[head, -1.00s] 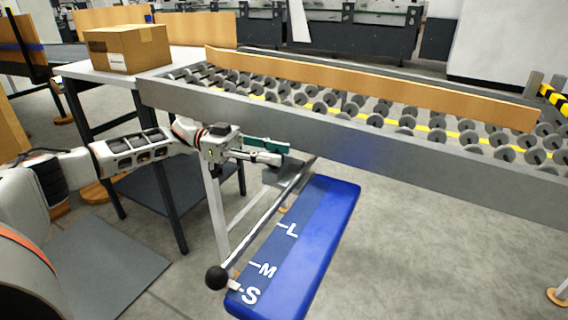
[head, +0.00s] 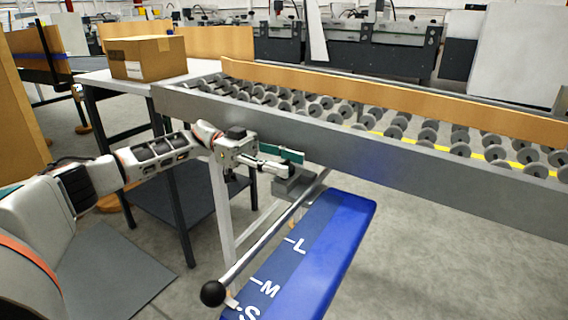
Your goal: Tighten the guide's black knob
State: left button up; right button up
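My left gripper (head: 285,161) reaches in from the left, just below the grey side rail. Its green-padded finger and its pale finger look apart, with a narrow gap. A small dark knob-like part (head: 291,171) shows at the fingertips, above a grey block (head: 292,186) on the guide's rod. I cannot tell whether the fingers touch it. The slanting metal rod (head: 262,242) ends in a black ball knob (head: 213,293) at the lower front, well apart from the gripper. The blue scale plate (head: 318,250) marked S, M and L lies beside the rod. My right gripper is out of view.
The grey side rail (head: 380,157) of the roller bed runs above the gripper. A long wooden board (head: 400,100) stands along the rollers. A cardboard box (head: 147,57) sits on a table (head: 95,77) at the back left. The floor to the right is clear.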

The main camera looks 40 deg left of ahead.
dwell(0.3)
pick_arm(q)
jog(key=shift+a, duration=0.2)
jog(key=v, duration=1.1)
jog(key=shift+a, duration=0.3)
jog(key=shift+s, duration=0.1)
